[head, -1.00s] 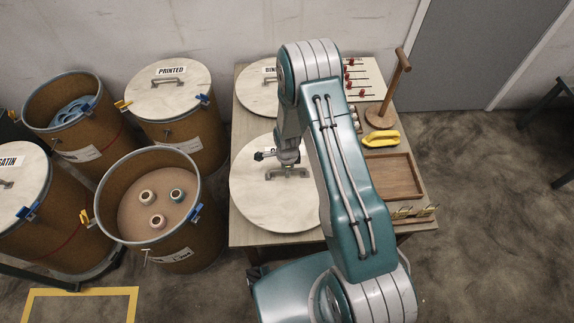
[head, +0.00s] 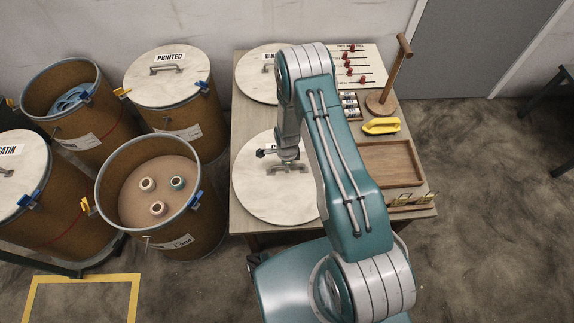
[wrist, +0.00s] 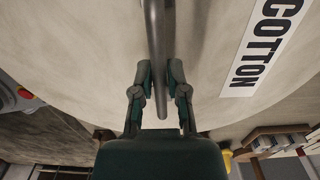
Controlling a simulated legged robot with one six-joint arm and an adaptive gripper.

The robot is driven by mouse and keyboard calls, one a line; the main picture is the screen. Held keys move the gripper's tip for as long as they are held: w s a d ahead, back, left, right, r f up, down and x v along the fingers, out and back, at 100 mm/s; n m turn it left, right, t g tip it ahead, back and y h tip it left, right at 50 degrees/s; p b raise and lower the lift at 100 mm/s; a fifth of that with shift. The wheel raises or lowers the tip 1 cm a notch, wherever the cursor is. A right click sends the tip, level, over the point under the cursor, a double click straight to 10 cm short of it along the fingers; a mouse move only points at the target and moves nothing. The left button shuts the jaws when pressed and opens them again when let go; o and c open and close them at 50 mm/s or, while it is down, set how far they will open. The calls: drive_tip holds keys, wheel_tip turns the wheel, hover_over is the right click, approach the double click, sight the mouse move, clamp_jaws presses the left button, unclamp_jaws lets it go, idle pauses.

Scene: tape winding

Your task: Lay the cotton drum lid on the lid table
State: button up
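The cotton drum lid (head: 262,205) is a round, pale, marbled disc. It appears flat on the near left part of the lid table (head: 239,108), though its underside is hidden. In the wrist view its COTTON label (wrist: 263,45) and grey bar handle (wrist: 158,35) show close up. My gripper (wrist: 160,78) is at the handle, with one finger on each side of the bar and little gap visible, so it looks shut on it. In the head view my gripper (head: 288,155) is over the lid's middle, and my arm covers the lid's right edge.
Another lid (head: 256,77) lies behind on the table. A wooden tray (head: 392,163), a yellow-handled tool (head: 381,126) and a wooden stand (head: 392,85) are at right. The open drum (head: 117,205) with spools stands left of the table, near the lidded PRINTED drum (head: 198,130).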

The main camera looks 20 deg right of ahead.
drive_tip(key=shift+o, duration=1.2)
wheel_tip(320, 180, up, 12)
drive_tip(key=shift+w, duration=0.1)
